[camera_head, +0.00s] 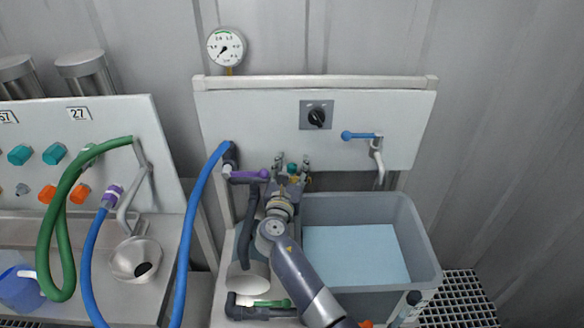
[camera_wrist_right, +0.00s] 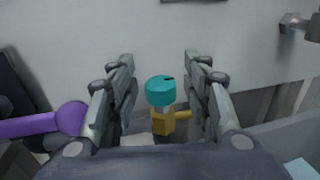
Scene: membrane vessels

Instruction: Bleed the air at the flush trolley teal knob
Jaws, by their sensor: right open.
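The teal knob (camera_wrist_right: 161,90) sits on top of a small brass valve body (camera_wrist_right: 163,122) with a short side spout. In the head view the knob (camera_head: 292,168) shows just beyond my right gripper (camera_head: 291,168), in front of the white panel. My right gripper (camera_wrist_right: 160,95) is open, with one finger on each side of the knob and a visible gap on both sides. I cannot tell how far the knob is ahead of the fingertips. My left gripper is not in view.
A purple lever (camera_head: 250,175) is close on the left; its round end (camera_wrist_right: 72,118) shows near the left finger. A grey tank (camera_head: 425,240) of water stands right. A blue-handled tap (camera_head: 360,135), black switch (camera_head: 317,116) and gauge (camera_head: 226,47) are above. Blue hose (camera_head: 190,230) hangs left.

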